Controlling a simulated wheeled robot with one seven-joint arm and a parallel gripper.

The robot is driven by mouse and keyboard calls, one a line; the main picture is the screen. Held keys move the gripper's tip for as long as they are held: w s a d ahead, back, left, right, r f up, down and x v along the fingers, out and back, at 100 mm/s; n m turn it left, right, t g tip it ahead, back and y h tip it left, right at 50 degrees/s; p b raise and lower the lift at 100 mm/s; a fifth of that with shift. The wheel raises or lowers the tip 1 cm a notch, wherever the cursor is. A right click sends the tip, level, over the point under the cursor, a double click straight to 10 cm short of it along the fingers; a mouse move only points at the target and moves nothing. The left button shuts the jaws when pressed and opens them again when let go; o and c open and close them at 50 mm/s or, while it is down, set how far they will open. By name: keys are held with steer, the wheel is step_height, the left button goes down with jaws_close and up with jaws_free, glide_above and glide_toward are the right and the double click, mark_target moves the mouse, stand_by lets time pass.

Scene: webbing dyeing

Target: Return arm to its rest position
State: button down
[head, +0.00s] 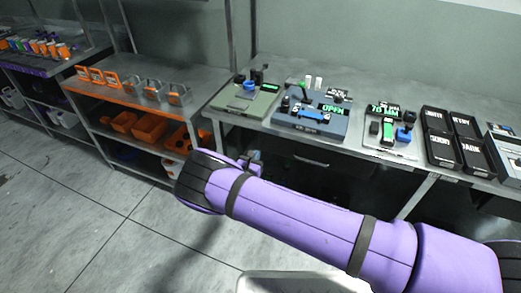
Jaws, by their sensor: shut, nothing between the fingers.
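My purple arm with dark bands crosses the lower right of the head view, reaching from the right edge toward the middle. It ends in a rounded dark-and-purple joint in front of the shelf and bench. A small grey-blue part of my arm shows just above it. I cannot make out any fingers, so my gripper is hidden or out of view. Nothing held is visible.
A metal bench (285,138) carries a green device (240,100), a blue device (310,124), a light-grey device (390,150) and black boxes (441,150). An orange-edged shelf (125,100) holds orange bins (149,128). The tiled floor (60,215) at left is clear.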

steer(key=v, duration=0.7)
steer(key=w+d+r+m+g+h, duration=0.2)
steer(key=d+r+m+g+h, duration=0.15)
steer(key=d+r+m, duration=0.45)
steer(key=w+d+r+m+g+h, duration=0.2)
steer(key=d+r+m+g, duration=0.15)
steer(key=r, duration=0.75)
steer(key=s+d+r+m+g+y, duration=0.2)
steer(key=s+d+r+m+g, duration=0.15)
steer(key=d+r, duration=0.45)
steer(key=s+d+r+m+g+y, duration=0.1)
steer(key=s+d+r+m+g, duration=0.3)
steer(key=d+r, duration=0.5)
steer(key=s+d+r+m+y, duration=0.3)
steer(key=s+r+m, duration=0.1)
steer(key=s+r, duration=0.35)
steer(key=s+d+r+m+y, duration=0.2)
steer(key=s+d+r+m, duration=0.15)
steer(key=s+r, duration=0.35)
steer(key=s+r+m+t+y, duration=0.1)
steer(key=s+r+m+y, duration=0.1)
steer(key=s, duration=0.6)
steer(key=s+d+r+m+t+y, duration=0.1)
steer(key=s+r+m+t+y, duration=0.1)
steer(key=s, duration=0.7)
steer(key=shift+s+d+r+m, duration=0.3)
steer(key=shift+r+m, duration=0.35)
steer(key=shift+r, duration=0.2)
